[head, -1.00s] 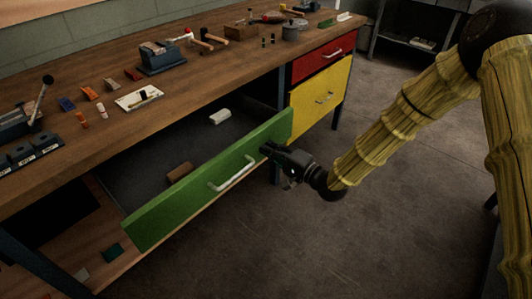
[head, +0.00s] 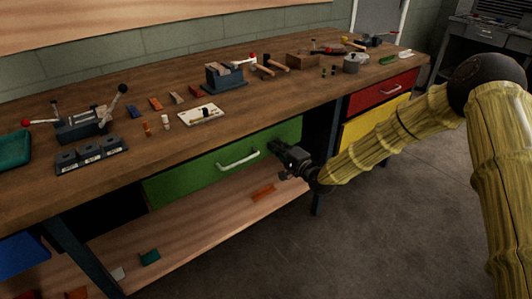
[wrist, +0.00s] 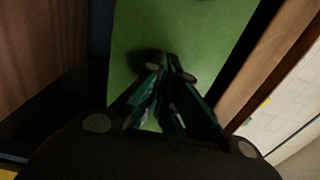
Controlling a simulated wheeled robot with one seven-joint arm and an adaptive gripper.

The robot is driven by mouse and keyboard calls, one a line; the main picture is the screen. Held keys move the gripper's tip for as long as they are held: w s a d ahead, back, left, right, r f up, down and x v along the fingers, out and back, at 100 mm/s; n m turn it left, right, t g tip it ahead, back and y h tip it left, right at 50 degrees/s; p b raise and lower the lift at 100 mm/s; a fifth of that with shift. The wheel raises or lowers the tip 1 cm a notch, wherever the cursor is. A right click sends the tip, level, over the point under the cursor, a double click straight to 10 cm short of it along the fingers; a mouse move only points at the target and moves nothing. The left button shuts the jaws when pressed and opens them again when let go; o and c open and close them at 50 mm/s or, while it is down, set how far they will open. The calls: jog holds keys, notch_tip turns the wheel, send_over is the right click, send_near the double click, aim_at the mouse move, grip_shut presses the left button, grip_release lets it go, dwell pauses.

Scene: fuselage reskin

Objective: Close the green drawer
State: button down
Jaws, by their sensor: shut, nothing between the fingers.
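The green drawer (head: 205,172) has a white bar handle (head: 239,160) and sits under the wooden workbench. Its front is close to the bench's front edge, and its inside is not visible. My gripper (head: 277,147) is at the right end of the drawer front, to the right of the handle. In the wrist view the shut fingertips (wrist: 172,65) point at the green drawer front (wrist: 205,35), with a dark shadow beside them. They look to be touching it or very near. Nothing is between the fingers.
The workbench top (head: 290,100) holds vises, hammers and small parts. A lower wooden shelf (head: 215,225) holds small blocks. The floor in front is clear.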

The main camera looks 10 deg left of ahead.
jog(key=shift+w+a+r, duration=0.1)
jog(key=shift+w+a, duration=0.1)
jog(key=shift+w, duration=0.05)
jog(key=shift+a+r, duration=0.1)
jog(key=shift+r, duration=0.05)
